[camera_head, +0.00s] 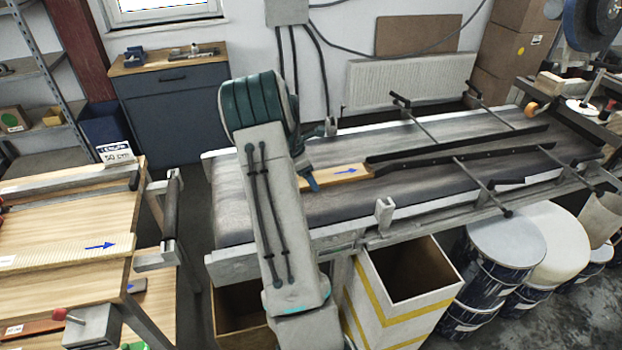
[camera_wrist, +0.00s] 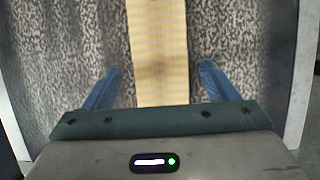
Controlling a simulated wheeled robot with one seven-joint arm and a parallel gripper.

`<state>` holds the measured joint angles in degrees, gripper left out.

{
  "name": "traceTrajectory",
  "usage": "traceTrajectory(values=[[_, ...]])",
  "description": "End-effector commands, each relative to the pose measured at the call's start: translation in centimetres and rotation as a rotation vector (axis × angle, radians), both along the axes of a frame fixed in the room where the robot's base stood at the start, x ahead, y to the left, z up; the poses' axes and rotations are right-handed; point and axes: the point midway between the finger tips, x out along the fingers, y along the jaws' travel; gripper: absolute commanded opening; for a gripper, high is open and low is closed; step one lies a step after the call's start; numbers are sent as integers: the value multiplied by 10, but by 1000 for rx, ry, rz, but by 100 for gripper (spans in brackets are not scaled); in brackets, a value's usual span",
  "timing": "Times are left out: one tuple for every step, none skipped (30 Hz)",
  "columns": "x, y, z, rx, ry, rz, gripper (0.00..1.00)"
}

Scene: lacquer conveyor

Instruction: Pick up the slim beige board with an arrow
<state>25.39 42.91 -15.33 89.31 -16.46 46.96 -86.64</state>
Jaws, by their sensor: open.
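A slim board with a blue arrow (camera_head: 352,176) lies on the conveyor belt, running away toward the black guide rails. My gripper (camera_head: 311,184) is over the belt at the board's near end; my arm hides part of that end. In the wrist view a pale beige, finely striped board (camera_wrist: 158,70) runs up between my two blue fingers (camera_wrist: 162,85). The fingers are open, with a gap on each side of the board. No arrow shows there. Another slim beige board with a blue arrow (camera_head: 60,254) lies on the workbench at left.
The conveyor (camera_head: 235,210) has black guide rails (camera_head: 460,150) and cross rods farther along. An open box with yellow stripes (camera_head: 375,312) and several drums (camera_head: 505,240) stand in front of it. The wooden workbench (camera_head: 60,285) is at left, with a floor gap between.

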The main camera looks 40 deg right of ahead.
Motion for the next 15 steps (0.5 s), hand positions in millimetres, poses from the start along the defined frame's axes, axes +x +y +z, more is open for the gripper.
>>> traceTrajectory(values=[[-1,-1,-4,0,1,0,80],[-1,-2,-5,0,0,0,80],[-1,-2,-7,0,0,0,80],[-1,-3,-7,0,-1,0,80],[-2,-3,-7,0,-1,0,80],[-1,-3,-8,0,-1,0,80],[-1,-3,-8,0,-1,0,80],[-1,-3,-8,0,-1,0,80],[-1,-3,-8,0,-1,0,80],[-1,-3,-8,0,-1,0,74],[-1,-2,-7,0,-1,0,66],[-1,-2,-7,0,-1,0,55],[-1,-2,-7,0,-1,0,47],[-1,-2,-7,0,-1,0,38],[-1,-2,-7,-1,-2,1,27]])
